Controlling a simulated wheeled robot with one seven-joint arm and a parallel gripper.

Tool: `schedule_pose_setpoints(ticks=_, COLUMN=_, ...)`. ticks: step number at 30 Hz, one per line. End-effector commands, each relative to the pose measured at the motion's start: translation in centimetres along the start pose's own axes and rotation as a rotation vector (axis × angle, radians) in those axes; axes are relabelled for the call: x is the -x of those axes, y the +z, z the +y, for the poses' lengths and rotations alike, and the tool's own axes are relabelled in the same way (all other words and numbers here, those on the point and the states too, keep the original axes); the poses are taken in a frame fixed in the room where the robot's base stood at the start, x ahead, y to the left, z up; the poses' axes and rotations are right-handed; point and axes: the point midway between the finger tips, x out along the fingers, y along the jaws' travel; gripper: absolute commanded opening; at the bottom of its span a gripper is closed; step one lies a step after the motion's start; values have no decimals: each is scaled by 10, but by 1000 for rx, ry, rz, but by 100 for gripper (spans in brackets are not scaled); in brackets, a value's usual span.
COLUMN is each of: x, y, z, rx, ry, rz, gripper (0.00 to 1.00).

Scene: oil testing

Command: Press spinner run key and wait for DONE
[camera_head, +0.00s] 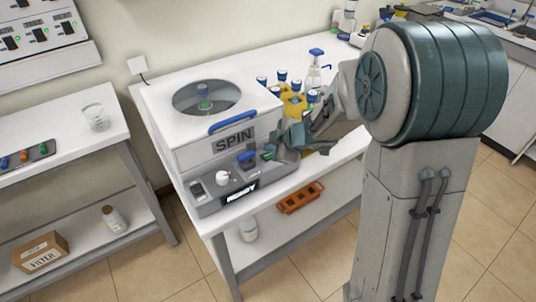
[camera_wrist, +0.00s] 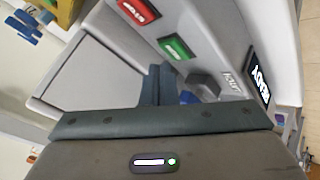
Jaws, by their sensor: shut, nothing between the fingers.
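The white spinner (camera_head: 212,120), marked SPIN, stands on the bench with its round-windowed lid down. In the wrist view the panel shows a red key (camera_wrist: 138,12), a green key (camera_wrist: 177,47) and the display (camera_wrist: 259,77), which appears to read READY. My gripper (camera_head: 272,150) is shut and empty at the panel's right end; its fingertips (camera_wrist: 157,72) show just beside the green key. Contact cannot be told.
Blue-capped bottles (camera_head: 282,78) in a yellow holder and a wash bottle (camera_head: 315,68) stand right of the spinner, behind my gripper. A beaker (camera_head: 96,117) and a tray of vials (camera_head: 27,156) are on the left bench. An orange rack (camera_head: 300,197) lies on the lower shelf.

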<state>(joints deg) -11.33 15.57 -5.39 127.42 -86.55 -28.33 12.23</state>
Motion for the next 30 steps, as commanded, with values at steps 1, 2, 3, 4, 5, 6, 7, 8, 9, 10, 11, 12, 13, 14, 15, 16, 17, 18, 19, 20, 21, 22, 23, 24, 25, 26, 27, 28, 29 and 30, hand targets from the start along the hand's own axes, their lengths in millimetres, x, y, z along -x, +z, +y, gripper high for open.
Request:
schedule_pose_setpoints(ticks=1, x=0, y=0, z=0, rx=0, ry=0, rz=0, gripper=0)
schedule_pose_setpoints(ticks=2, x=0, y=0, z=0, rx=0, ry=0, rz=0, gripper=0)
schedule_pose_setpoints(ticks=3, x=0, y=0, z=0, rx=0, ry=0, rz=0, gripper=0)
schedule_pose_setpoints(ticks=4, x=0, y=0, z=0, rx=0, ry=0, rz=0, gripper=0)
schedule_pose_setpoints(ticks=5, x=0, y=0, z=0, rx=0, ry=0, rz=0, gripper=0)
schedule_pose_setpoints(ticks=6, x=0, y=0, z=0, rx=0, ry=0, rz=0, gripper=0)
schedule_pose_setpoints(ticks=7, x=0, y=0, z=0, rx=0, ry=0, rz=0, gripper=0)
schedule_pose_setpoints(ticks=8, x=-1, y=1, z=-1, rx=0, ry=0, rz=0, gripper=0)
schedule_pose_setpoints(ticks=9, x=-2, y=1, z=-1, rx=0, ry=0, rz=0, gripper=0)
schedule_pose_setpoints(ticks=10, x=-2, y=2, z=-2, rx=-1, ry=0, rz=0, gripper=0)
schedule_pose_setpoints(ticks=11, x=-3, y=3, z=-2, rx=-1, ry=0, rz=0, gripper=0)
schedule_pose_setpoints(ticks=12, x=-4, y=4, z=-3, rx=-2, ry=0, rz=-1, gripper=0)
schedule_pose_setpoints(ticks=13, x=-5, y=4, z=-4, rx=-3, ry=0, rz=-1, gripper=0)
schedule_pose_setpoints(ticks=14, x=-6, y=5, z=-4, rx=-2, ry=0, rz=-1, gripper=0)
schedule_pose_setpoints(ticks=15, x=-6, y=5, z=-4, rx=-2, ry=0, rz=-1, gripper=0)
schedule_pose_setpoints(ticks=16, x=-6, y=5, z=-4, rx=-1, ry=0, rz=-1, gripper=0)
schedule_pose_setpoints(ticks=17, x=-6, y=5, z=-4, rx=-1, ry=0, rz=-1, gripper=0)
schedule_pose_setpoints(ticks=18, x=-6, y=5, z=-4, rx=0, ry=0, rz=-1, gripper=0)
schedule_pose_setpoints(ticks=19, x=-6, y=5, z=-4, rx=0, ry=0, rz=0, gripper=0)
schedule_pose_setpoints(ticks=20, x=-6, y=5, z=-4, rx=0, ry=0, rz=0, gripper=0)
schedule_pose_setpoints(ticks=21, x=-6, y=5, z=-4, rx=0, ry=0, rz=0, gripper=0)
schedule_pose_setpoints(ticks=22, x=-6, y=4, z=-4, rx=0, ry=0, rz=0, gripper=0)
schedule_pose_setpoints(ticks=23, x=-6, y=4, z=-4, rx=0, ry=0, rz=0, gripper=0)
schedule_pose_setpoints(ticks=24, x=-6, y=4, z=-4, rx=0, ry=0, rz=0, gripper=0)
schedule_pose_setpoints(ticks=25, x=-6, y=5, z=-4, rx=0, ry=0, rz=0, gripper=0)
schedule_pose_setpoints(ticks=26, x=-6, y=5, z=-4, rx=0, ry=0, rz=0, gripper=0)
schedule_pose_setpoints(ticks=27, x=-6, y=5, z=-5, rx=0, ry=0, rz=0, gripper=0)
schedule_pose_setpoints(ticks=28, x=-6, y=5, z=-5, rx=0, ry=0, rz=0, gripper=0)
schedule_pose_setpoints(ticks=29, x=-7, y=5, z=-5, rx=0, ry=0, rz=0, gripper=0)
schedule_pose_setpoints(ticks=30, x=-7, y=5, z=-5, rx=0, ry=0, rz=0, gripper=0)
